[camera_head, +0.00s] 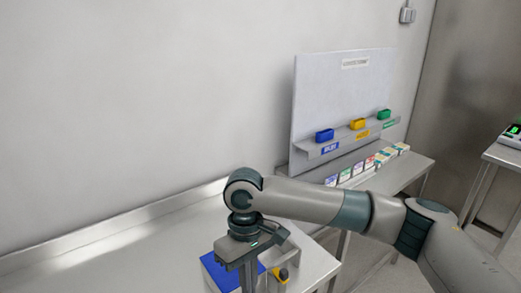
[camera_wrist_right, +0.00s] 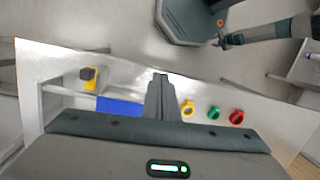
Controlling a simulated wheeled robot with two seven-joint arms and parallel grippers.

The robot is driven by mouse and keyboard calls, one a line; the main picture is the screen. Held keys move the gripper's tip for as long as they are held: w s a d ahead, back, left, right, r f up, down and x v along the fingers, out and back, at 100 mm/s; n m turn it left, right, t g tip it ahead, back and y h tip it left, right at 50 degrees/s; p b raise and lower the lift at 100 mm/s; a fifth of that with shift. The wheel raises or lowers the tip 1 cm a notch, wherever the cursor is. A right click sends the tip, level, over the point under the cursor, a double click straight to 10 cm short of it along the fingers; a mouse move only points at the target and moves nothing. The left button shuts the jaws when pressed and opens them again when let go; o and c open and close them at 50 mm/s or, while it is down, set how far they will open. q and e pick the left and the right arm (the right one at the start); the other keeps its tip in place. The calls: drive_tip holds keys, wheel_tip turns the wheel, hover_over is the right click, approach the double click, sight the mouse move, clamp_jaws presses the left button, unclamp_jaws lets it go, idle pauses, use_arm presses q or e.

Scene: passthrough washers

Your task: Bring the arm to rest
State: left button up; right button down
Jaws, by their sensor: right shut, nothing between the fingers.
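My right arm comes in from the right in the head view. Its gripper (camera_head: 248,277) points down over the near end of the metal bench (camera_head: 120,245). In the right wrist view the fingers (camera_wrist_right: 162,97) are together, with nothing between them. A yellow ring (camera_wrist_right: 188,108), a green ring (camera_wrist_right: 214,113) and a red ring (camera_wrist_right: 236,117) lie in a row beside the fingertips in that view, apart from them. My left gripper is in neither view.
A blue flat-looking thing (camera_head: 214,270) and a yellow-and-black item (camera_head: 281,274) are close to the gripper. Behind, a board carries blue (camera_head: 324,135), yellow (camera_head: 357,124) and green (camera_head: 384,114) bins above a row of small boxes (camera_head: 345,180). A side table (camera_head: 505,153) stands right.

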drive_tip(key=s+a+f+t+y, duration=0.1)
drive_tip(key=s+a+f+y, duration=0.25)
drive_tip(key=f, duration=0.25)
drive_tip(key=s+a+f+t+y, duration=0.1)
drive_tip(key=s+a+f+y, duration=0.1)
drive_tip(key=s+f+y, duration=0.3)
drive_tip(key=s+d+f+m+t+h, duration=0.1)
drive_tip(key=s+d+f+m+h, duration=0.25)
drive_tip(key=d, duration=0.65)
drive_tip(key=s+d+f+m+t+h, duration=0.1)
drive_tip(key=s+d+f+t+h, duration=0.1)
drive_tip(key=s+d+f, duration=0.6)
drive_tip(key=s+d+f+m+t+h, duration=0.1)
drive_tip(key=s+d+m+h, duration=0.2)
drive_tip(key=d, duration=1)
wheel_tip(320, 180, down, 30)
drive_tip(key=s+n+g+b, duration=0.1)
drive_tip(key=s+g, duration=0.1)
drive_tip(key=s+d+f+b, duration=0.1)
drive_tip(key=s+d+f, duration=0.1)
drive_tip(key=s+f, duration=1.6)
drive_tip(key=shift+d+f+g, duration=0.2)
drive_tip(key=shift+d+g, duration=0.15)
drive_tip(key=shift+g, duration=0.05)
